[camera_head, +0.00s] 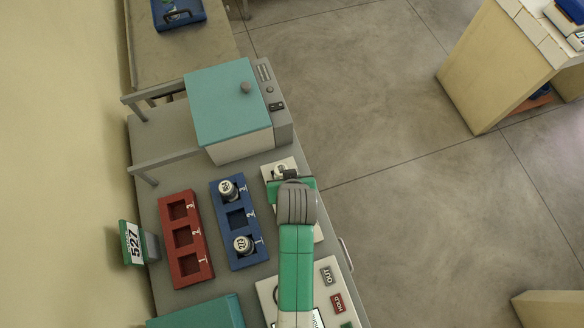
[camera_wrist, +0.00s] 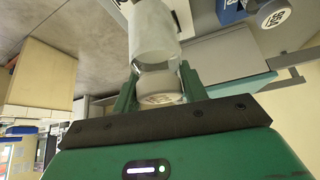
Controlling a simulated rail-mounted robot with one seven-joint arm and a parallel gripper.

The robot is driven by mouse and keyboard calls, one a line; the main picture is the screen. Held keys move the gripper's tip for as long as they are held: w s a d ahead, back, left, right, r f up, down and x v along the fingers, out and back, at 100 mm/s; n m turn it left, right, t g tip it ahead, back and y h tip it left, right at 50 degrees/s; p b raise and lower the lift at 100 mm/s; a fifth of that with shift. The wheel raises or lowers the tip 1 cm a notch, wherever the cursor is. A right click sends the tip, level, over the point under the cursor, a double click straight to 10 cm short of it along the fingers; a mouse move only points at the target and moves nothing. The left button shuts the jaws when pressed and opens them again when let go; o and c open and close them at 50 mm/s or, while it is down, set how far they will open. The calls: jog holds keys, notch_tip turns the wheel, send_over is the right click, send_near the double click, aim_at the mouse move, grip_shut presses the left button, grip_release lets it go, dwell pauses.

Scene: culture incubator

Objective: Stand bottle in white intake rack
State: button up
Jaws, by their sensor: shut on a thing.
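My gripper (camera_wrist: 157,90) is shut on a bottle (camera_wrist: 154,35) with a pale, translucent body. In the wrist view its white cap end lies between the green fingers and its body points away from the gripper. In the head view my gripper (camera_head: 290,183) is over the far part of the white intake rack (camera_head: 270,186), at the right side of the bench. My wrist and arm hide most of the rack. Whether the bottle's base touches the rack cannot be told.
A blue rack (camera_head: 222,205) holds capped bottles (camera_head: 228,190) in slots 3 and 1; slot 2 is empty. A red rack (camera_head: 187,245) is empty. A teal-lidded box (camera_head: 232,100) stands behind. A panel marked OUT and HOLD (camera_head: 335,295) is at the front right.

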jog(key=shift+f, duration=0.25)
jog(key=f, duration=0.5)
jog(key=shift+s, duration=0.3)
jog(key=shift+w+f, duration=0.1)
jog(key=shift+f, duration=2.15)
jog(key=shift+f+b, duration=0.15)
jog(key=shift+b, duration=0.2)
jog(key=o, duration=1.1)
jog(key=shift+o, duration=0.2)
